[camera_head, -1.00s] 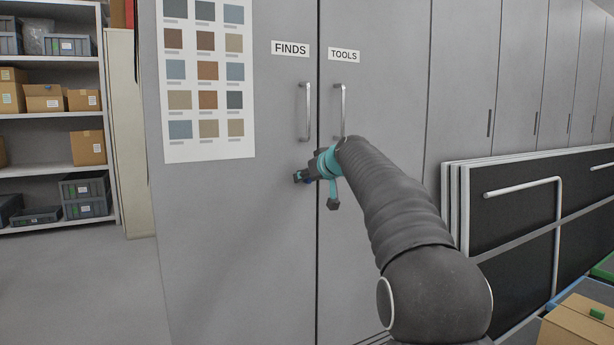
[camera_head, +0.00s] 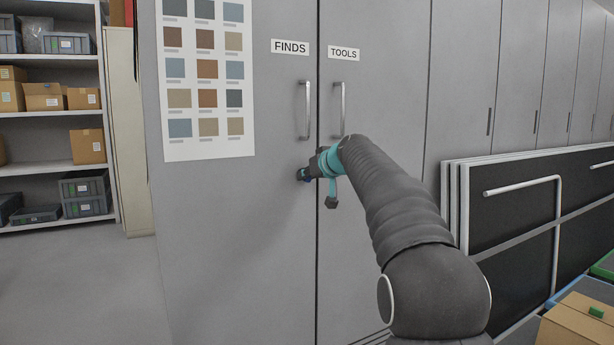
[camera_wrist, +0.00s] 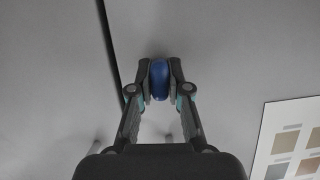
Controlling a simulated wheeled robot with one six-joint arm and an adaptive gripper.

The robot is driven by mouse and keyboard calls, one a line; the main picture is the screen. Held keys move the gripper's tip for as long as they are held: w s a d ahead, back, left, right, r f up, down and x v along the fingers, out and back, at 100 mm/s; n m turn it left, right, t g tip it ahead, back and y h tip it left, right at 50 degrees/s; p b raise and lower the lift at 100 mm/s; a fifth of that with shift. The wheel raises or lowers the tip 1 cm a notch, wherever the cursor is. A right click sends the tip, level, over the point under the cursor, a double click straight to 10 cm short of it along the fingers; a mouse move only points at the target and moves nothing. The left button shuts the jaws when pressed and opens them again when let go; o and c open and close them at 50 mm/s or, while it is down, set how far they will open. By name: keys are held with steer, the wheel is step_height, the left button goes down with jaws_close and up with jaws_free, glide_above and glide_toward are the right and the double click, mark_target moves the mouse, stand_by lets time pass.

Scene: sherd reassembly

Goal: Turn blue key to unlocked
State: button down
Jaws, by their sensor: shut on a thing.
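The blue key (camera_wrist: 159,80) sits at the grey cabinet front, on the door labelled FINDS, just left of the gap between the two doors. In the wrist view its rounded blue head is between the two fingers of my gripper (camera_wrist: 160,85), which are shut on it. In the head view my gripper (camera_head: 305,175) is at the cabinet face below the door handles, and only a small bit of blue (camera_head: 309,180) shows there. The lock behind the key is hidden, and I cannot read any lock marking.
The FINDS door handle (camera_head: 304,110) and the TOOLS door handle (camera_head: 339,110) are just above my gripper. A colour chart (camera_head: 207,85) hangs on the left door. Black panels (camera_head: 510,215) lean at the right, with boxes below. The floor at left is clear.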

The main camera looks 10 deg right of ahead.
steer(key=m+y, duration=0.2)
steer(key=shift+d+m, duration=0.15)
steer(key=shift+m, duration=0.25)
steer(key=m+y, duration=0.2)
steer(key=m, duration=0.1)
steer(key=shift+f+g+b, duration=0.1)
steer(key=shift+g+b, duration=0.2)
steer(key=m+y+b, duration=0.1)
steer(key=m, duration=0.2)
steer(key=shift+f+m+t+y, duration=0.1)
steer(key=shift+m+t+y, duration=0.2)
steer(key=shift+t+y, duration=0.1)
steer(key=shift+m+t+y+b, duration=0.4)
steer(key=shift+m+y+b, duration=0.35)
steer(key=shift+m, duration=0.85)
steer(key=c, duration=1.1)
jaws_free()
steer(key=shift+d, duration=0.1)
